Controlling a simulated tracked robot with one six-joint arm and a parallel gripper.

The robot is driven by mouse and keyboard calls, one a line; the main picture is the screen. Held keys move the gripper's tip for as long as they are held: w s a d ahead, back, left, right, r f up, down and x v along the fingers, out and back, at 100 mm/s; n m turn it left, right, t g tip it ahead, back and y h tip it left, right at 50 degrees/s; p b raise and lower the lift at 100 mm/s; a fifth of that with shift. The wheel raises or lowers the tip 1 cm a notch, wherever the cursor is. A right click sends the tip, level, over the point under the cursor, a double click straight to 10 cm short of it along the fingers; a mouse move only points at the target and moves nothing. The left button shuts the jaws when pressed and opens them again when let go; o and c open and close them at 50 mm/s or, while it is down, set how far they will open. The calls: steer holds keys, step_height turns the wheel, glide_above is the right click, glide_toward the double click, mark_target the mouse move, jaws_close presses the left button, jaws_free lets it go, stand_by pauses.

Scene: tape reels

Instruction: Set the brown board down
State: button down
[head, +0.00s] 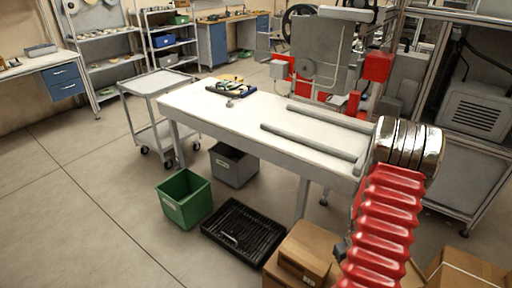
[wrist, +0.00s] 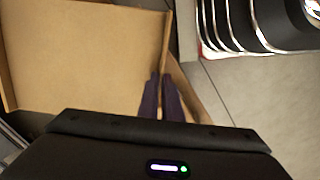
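A flat brown panel with raised edges, which I take as the brown board (wrist: 85,50), fills the upper left of the wrist view. My gripper (wrist: 161,78) points at its right edge, with two dark fingers close together. A thin brown edge shows between the fingertips, so they look shut on it. In the head view the gripper is mostly hidden behind my red arm. Brown cardboard (head: 305,255) shows low beside the arm, but I cannot tell there which part is the board.
A white-topped workbench (head: 250,110) with two grey rails stands just behind my arm. A green bin (head: 185,198), a grey bin (head: 233,165) and a black crate (head: 240,232) stand on the floor. Open floor (head: 80,220) lies at the left.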

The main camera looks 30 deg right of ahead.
steer(key=w+a+r+m, duration=0.1)
steer(key=w+a+r, duration=0.6)
steer(key=w, duration=0.3)
steer(key=w+a+r, duration=0.7)
steer(key=w, duration=0.4)
steer(key=w+a+r+n, duration=0.1)
steer(key=w+a+r, duration=0.2)
steer(key=a, duration=0.4)
steer(key=w+a+r+n, duration=0.1)
steer(key=w+a+r, duration=0.2)
steer(key=a, duration=0.5)
steer(key=w+a+r+n, duration=0.2)
steer(key=w+a+r, duration=0.1)
steer(key=a, duration=0.5)
steer(key=shift+w+r, duration=0.35)
steer(key=s+f, duration=0.4)
steer(key=f, duration=1.1)
